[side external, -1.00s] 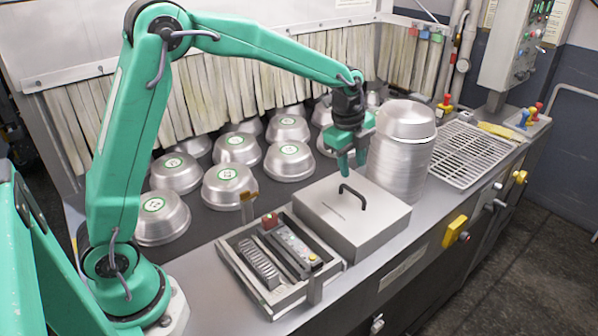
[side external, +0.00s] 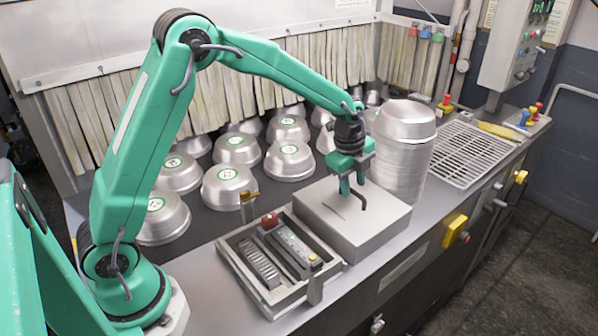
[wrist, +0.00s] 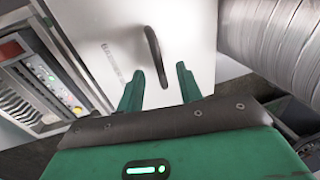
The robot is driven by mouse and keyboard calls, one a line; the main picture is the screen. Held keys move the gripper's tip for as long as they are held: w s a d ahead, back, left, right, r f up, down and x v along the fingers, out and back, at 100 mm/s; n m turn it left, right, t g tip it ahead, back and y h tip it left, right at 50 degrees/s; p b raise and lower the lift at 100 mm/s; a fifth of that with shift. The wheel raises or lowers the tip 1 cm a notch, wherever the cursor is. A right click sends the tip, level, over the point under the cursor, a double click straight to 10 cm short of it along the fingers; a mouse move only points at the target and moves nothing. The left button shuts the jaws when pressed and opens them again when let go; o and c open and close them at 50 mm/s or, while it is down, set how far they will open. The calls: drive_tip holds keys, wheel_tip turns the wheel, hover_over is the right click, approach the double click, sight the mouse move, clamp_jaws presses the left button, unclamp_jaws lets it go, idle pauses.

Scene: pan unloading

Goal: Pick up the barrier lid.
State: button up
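The barrier lid (side external: 350,226) is a flat silvery metal cover on a box at the counter's front edge, with a dark arched handle on top. In the wrist view the lid (wrist: 185,25) fills the upper middle, and its handle (wrist: 155,52) stands between and beyond my two fingertips. My gripper (side external: 354,199) is over the lid, fingers pointing down close to the handle, partly covering it. I cannot tell whether a finger touches the handle.
A tall stack of metal pans (side external: 400,150) stands close behind and right of the lid. A tray with a control box (side external: 290,248) lies just left. Several upturned pans (side external: 229,186) fill the dark bed behind. A slotted grate (side external: 462,152) is at right.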

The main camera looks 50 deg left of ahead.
drive_tip(key=shift+w+f, duration=0.15)
drive_tip(key=shift+f, duration=0.6)
drive_tip(key=shift+r, duration=0.1)
clamp_jaws()
